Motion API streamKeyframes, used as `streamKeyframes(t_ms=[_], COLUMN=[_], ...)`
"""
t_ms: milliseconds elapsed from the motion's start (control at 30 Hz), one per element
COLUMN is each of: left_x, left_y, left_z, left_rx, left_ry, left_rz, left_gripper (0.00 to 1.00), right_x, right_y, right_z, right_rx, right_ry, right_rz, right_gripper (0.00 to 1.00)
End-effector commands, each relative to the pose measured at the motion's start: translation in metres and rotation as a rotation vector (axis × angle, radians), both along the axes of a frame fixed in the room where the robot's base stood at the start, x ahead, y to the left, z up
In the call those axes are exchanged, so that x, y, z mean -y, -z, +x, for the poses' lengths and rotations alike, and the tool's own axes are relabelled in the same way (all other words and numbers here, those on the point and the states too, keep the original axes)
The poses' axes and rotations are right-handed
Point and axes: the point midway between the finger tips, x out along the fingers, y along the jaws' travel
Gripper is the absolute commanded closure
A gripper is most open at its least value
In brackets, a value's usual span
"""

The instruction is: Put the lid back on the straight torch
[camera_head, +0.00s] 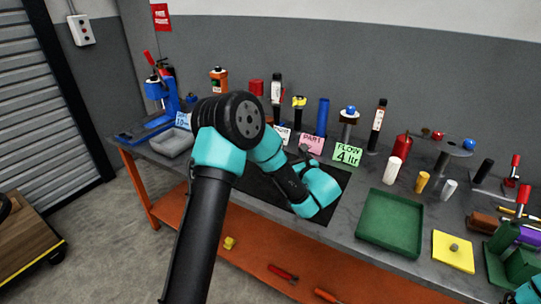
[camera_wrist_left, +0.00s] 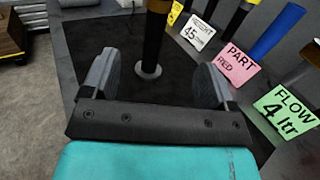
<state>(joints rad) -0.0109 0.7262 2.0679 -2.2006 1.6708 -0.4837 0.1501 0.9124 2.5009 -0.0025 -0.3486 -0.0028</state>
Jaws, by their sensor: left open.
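My left gripper (camera_head: 304,154) is over the black mat, partly hidden by its own wrist. In the left wrist view its fingers (camera_wrist_left: 158,65) are wide apart and empty. A dark upright cylinder (camera_wrist_left: 153,38) with a brownish band and pale round foot stands on the mat beyond and between the fingertips, not gripped; its top is cut off. I cannot tell whether it is the straight torch. A black, white-labelled cylinder (camera_head: 276,92) and a yellow-topped black one (camera_head: 299,105) stand at the back. I cannot identify the lid. Only a teal part of my right arm shows.
A white card (camera_wrist_left: 198,33), pink card (camera_head: 312,143) and green card (camera_head: 347,155) stand beside the mat (camera_head: 258,186). A blue cylinder (camera_head: 322,117) is behind them.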

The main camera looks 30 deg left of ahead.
Motion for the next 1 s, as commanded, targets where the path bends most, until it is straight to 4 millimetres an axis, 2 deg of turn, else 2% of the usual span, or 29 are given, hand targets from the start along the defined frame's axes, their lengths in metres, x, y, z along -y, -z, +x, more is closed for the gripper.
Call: streamKeyframes(t_ms=[167, 267, 800, 1000], left_x=[-0.005, -0.015, -0.091, -0.104], left_y=[0.0, 0.0, 0.001, 0.0], left_z=[0.003, 0.008, 0.055, 0.064], left_rx=[0.001, 0.002, 0.001, 0.001], left_ry=[-0.002, -0.004, -0.004, -0.001], left_rz=[-0.002, -0.002, -0.003, -0.003], left_gripper=[0.2, 0.2, 0.2, 0.2], right_x=[0.0, 0.0, 0.0, 0.0], right_y=[0.0, 0.0, 0.0, 0.0], right_z=[0.0, 0.0, 0.0, 0.0], right_rx=[0.0, 0.0, 0.0, 0.0], right_ry=[0.0, 0.0, 0.0, 0.0], right_rz=[0.0, 0.0, 0.0, 0.0], right_gripper=[0.0, 0.0, 0.0, 0.0])
